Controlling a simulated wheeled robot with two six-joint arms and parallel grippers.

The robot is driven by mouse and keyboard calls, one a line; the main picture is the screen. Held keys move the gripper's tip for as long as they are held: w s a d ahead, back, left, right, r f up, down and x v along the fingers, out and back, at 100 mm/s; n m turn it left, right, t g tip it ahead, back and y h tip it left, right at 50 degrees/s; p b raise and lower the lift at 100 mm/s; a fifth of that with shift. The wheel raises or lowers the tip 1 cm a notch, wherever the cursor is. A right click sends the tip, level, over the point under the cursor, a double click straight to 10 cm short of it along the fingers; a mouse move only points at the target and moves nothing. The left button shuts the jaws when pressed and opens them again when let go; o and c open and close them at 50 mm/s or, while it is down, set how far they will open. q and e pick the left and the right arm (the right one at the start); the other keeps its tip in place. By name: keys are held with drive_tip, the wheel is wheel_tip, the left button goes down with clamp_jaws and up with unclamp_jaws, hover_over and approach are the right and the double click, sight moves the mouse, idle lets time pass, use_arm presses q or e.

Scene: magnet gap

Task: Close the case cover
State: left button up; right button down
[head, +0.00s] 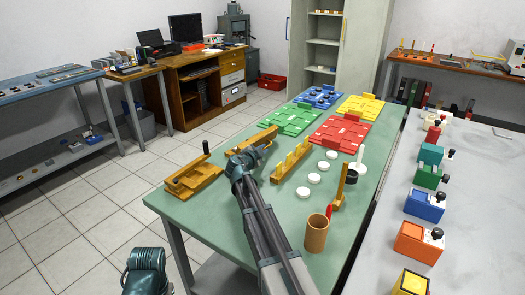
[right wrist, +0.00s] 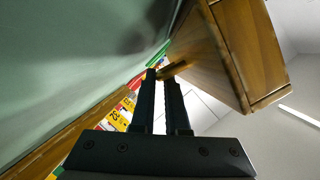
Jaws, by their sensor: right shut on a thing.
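My right gripper (head: 262,149) reaches over the green table to a long wooden piece (head: 252,139), which may be the case cover; the arm hides part of it. In the right wrist view the gripper (right wrist: 170,74) is shut on a small wooden tab (right wrist: 173,69) at its fingertips. A large wooden body (right wrist: 222,55) stands right beside the fingers there. I cannot tell cover from case clearly. Another wooden piece with a dark upright knob (head: 192,181) lies to the left on the table. My left gripper is not in view.
On the green table (head: 235,232) a notched wooden rack (head: 290,162), several white discs (head: 314,178), a wooden stand (head: 341,188) and a brown cup (head: 316,233) sit right of my arm. Coloured boards, including a red one (head: 340,133), lie behind. A grey table (head: 470,215) runs alongside.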

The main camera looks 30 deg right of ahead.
sight(257, 140)
drive_tip(key=shift+r, duration=0.1)
drive_tip(key=shift+w+a+r+n+g+p, duration=0.1)
drive_tip(key=shift+w+r+n+g+p, duration=0.25)
drive_tip(key=shift+r+n+p, duration=0.55)
drive_tip(key=shift+w+a+r+g+p, duration=0.15)
drive_tip(key=shift+g+p, duration=0.2)
drive_tip(key=shift+p, duration=0.55)
drive_tip(key=shift+w+a+r+n+g+h+p, duration=0.15)
drive_tip(key=shift+w+r+n+g+p, duration=0.25)
drive_tip(key=shift+n+p, duration=0.3)
drive_tip(key=shift+w+a+r+n+g+h+p, duration=0.15)
drive_tip(key=shift+w+r+n+g+p, duration=0.1)
drive_tip(key=shift+n+g+p, duration=0.4)
drive_tip(key=shift+n, duration=0.25)
drive_tip(key=c, duration=1.2)
unclamp_jaws()
